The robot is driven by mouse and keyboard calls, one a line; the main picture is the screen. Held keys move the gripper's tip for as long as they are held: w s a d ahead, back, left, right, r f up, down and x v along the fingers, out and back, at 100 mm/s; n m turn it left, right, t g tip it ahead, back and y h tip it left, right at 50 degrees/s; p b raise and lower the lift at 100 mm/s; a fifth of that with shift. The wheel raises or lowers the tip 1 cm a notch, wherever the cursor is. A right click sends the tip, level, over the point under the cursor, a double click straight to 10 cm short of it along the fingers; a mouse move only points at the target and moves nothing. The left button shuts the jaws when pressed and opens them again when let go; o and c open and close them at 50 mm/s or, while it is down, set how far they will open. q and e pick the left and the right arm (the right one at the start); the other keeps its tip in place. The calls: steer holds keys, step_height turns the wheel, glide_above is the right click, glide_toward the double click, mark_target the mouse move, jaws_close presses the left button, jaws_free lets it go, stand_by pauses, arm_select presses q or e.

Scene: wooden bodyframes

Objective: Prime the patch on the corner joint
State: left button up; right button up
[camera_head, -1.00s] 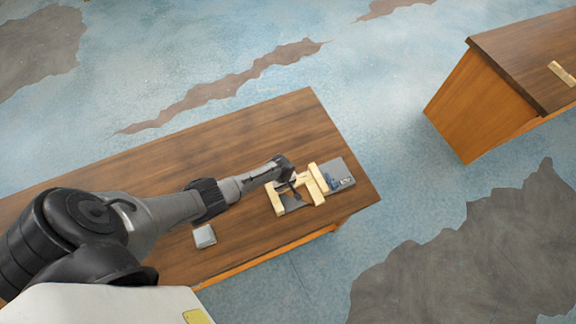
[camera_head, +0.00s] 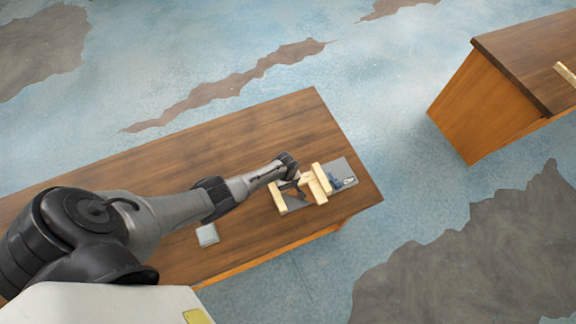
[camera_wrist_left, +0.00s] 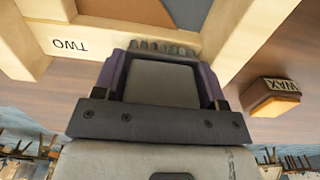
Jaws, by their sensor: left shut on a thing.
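A pale wooden frame (camera_head: 281,202) lies on the brown table. I cannot make out the patch. My right gripper is not in view.
A wax block (camera_wrist_left: 270,97) lies right of the gripper in the wrist view. In the head view, a grey plate (camera_head: 338,168) with a small blue thing (camera_head: 336,181) lies beyond the frame, and a grey square (camera_head: 207,235) lies nearer. A second table (camera_head: 520,50) stands right.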

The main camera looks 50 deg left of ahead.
arm_select(q)
steer(key=shift+s+a+f, duration=0.35)
steer(key=shift+f, duration=0.05)
steer(key=shift+w+d+b, duration=0.15)
steer(key=shift+w+b, duration=0.2)
steer(key=shift+b, duration=0.05)
steer(key=shift+w+d+b, duration=0.2)
steer(key=shift+w+b, duration=0.15)
steer(key=shift+w, duration=0.25)
steer(key=shift+w+d+r, duration=0.2)
steer(key=shift+w+d, duration=0.05)
steer(key=shift+w, duration=0.3)
steer(key=shift+w+d+f+b, duration=0.1)
steer(key=shift+w+d+b, duration=0.15)
steer(key=shift+w+b, duration=0.35)
steer(key=shift+w+d+f+b, duration=0.1)
steer(key=shift+w+d+b, duration=0.1)
steer(key=shift+w+b, duration=0.35)
steer(key=shift+w+d+r, duration=0.15)
steer(key=shift+w, duration=0.25)
steer(key=shift+r, duration=0.1)
